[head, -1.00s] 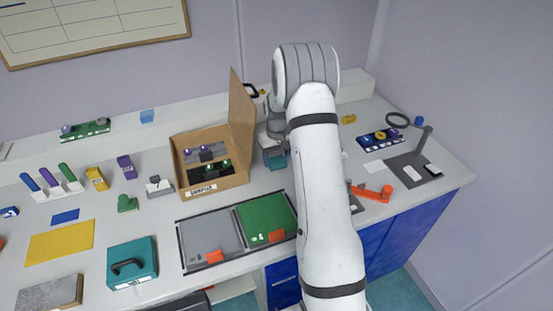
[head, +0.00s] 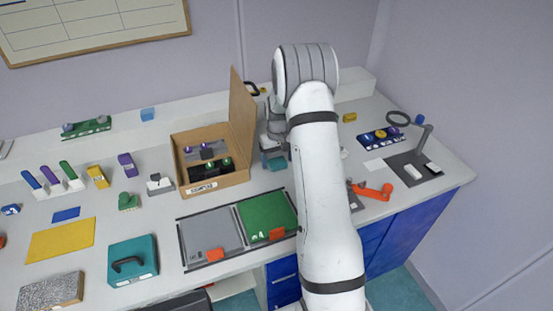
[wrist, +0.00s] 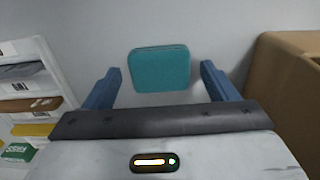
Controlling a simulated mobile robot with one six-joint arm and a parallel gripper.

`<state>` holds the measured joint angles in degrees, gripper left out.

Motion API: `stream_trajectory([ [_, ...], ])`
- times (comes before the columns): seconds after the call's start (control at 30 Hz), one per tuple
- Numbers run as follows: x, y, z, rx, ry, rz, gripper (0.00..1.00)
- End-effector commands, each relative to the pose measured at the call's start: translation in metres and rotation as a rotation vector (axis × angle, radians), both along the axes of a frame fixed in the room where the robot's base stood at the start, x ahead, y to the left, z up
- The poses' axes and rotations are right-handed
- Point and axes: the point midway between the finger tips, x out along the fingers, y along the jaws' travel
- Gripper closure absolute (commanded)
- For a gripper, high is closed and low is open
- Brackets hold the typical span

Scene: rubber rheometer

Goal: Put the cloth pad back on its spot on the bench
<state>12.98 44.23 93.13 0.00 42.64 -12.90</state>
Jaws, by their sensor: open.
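A teal pad with rounded corners (wrist: 160,71), which looks like the cloth pad, shows in the wrist view on a pale surface. It lies in line with the gap between the two blue fingers of my gripper (wrist: 160,67). The fingers are spread, with clear space on both sides of the pad, and touch nothing that I can see. In the head view a teal shape (head: 274,161) shows beside my arm, right of the cardboard box, partly hidden by the arm. I cannot make out a marked spot for the pad.
The open cardboard box (head: 216,188) with its raised lid stands close left of my gripper; its wall (wrist: 285,85) is at right in the wrist view. Grey (head: 210,233) and green (head: 268,215) panels lie in front. A teal case (head: 132,262) and yellow mat (head: 60,240) lie left.

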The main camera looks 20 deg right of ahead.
Motion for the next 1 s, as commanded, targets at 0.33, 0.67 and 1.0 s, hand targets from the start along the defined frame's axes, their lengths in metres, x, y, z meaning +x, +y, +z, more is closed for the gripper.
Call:
stream_trajectory([
  [0.33,0.001,-0.001,0.062,-0.001,-0.006,-0.001,0.20],
  [0.67,0.000,-0.001,0.114,0.000,-0.002,-0.001,0.20],
  [1.0,0.000,-0.001,0.122,0.000,0.000,-0.002,0.20],
])
